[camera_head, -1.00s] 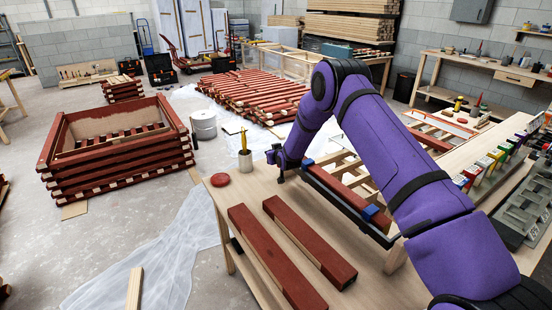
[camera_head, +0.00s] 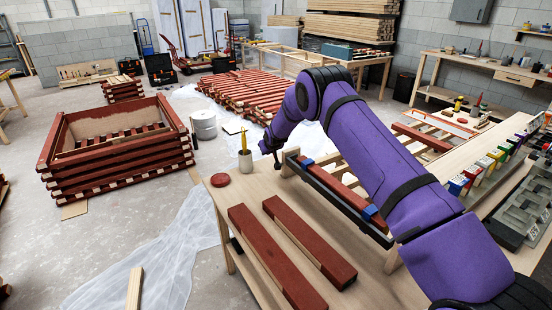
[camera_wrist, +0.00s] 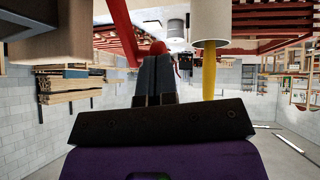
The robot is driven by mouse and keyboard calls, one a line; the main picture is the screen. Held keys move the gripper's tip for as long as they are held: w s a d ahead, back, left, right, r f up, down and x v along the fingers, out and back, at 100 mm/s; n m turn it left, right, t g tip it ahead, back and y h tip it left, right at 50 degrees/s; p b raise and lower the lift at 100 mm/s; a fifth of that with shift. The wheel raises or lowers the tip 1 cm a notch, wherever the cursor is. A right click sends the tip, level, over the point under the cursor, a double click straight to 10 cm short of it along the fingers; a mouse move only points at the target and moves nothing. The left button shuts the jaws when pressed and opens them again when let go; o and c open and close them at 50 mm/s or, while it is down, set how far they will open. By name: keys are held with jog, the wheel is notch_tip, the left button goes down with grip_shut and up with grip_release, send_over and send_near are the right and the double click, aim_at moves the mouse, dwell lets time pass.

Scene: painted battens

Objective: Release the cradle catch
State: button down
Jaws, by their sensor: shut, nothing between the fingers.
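The cradle (camera_head: 345,199) is a long dark rail on the workbench, with a red batten (camera_head: 343,184) lying in it. Two blue blocks (camera_head: 308,163) (camera_head: 370,212) sit along the batten. My gripper (camera_head: 277,168) is shut and empty, pointing down just left of that upright. In the wrist view my dark fingers (camera_wrist: 155,78) are together, with a small rounded red thing (camera_wrist: 158,47) at their tips; I cannot tell whether they touch. I cannot clearly pick out the catch.
A cup (camera_head: 245,161) with a yellow stick and a red disc (camera_head: 220,180) stand near my gripper on the workbench (camera_head: 237,196). Two loose red battens (camera_head: 275,257) (camera_head: 310,240) lie in front. Colour-tagged tools (camera_head: 485,168) line the right. My arm covers part of the cradle.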

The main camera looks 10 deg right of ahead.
jog(key=shift+w+a+f+g+h, duration=0.3)
jog(key=shift+w+f+g, duration=0.3)
jog(key=shift+w+g, duration=0.3)
jog(key=shift+w+a+f+g+h, duration=0.25)
jog(key=shift+w+f+g, duration=0.3)
jog(key=shift+w+g, duration=0.3)
jog(key=w+r+v, duration=0.1)
jog(key=w+v, duration=0.1)
jog(key=v, duration=1.1)
jog(key=shift+a+r, duration=0.35)
jog(key=shift+r, duration=0.05)
jog(key=shift+w, duration=0.15)
